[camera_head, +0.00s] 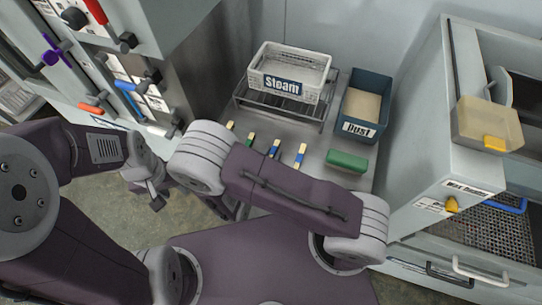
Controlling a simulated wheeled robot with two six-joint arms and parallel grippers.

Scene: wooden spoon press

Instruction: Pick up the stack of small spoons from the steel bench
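Several short, light wooden pieces with coloured bands lie apart in a row on the steel bench (320,143). They are a green-banded one (229,127), one beside it (250,139), a blue-banded one (275,149) and another blue-banded one (300,155). They look like spoon stacks, but their lower ends are partly hidden by my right arm, and I cannot tell which is the small stack. My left gripper (156,197) hangs left of the bench over the floor, away from the pieces; its fingers are too unclear to read. My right gripper is hidden behind my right arm.
A white basket labelled Steam (290,64) sits on a wire rack (277,103). A blue Dust bin (366,98) and a green block (347,160) are to its right. Machine panels with levers (122,80) stand left; a cabinet (430,190) with a clear amber box (487,125) stands right.

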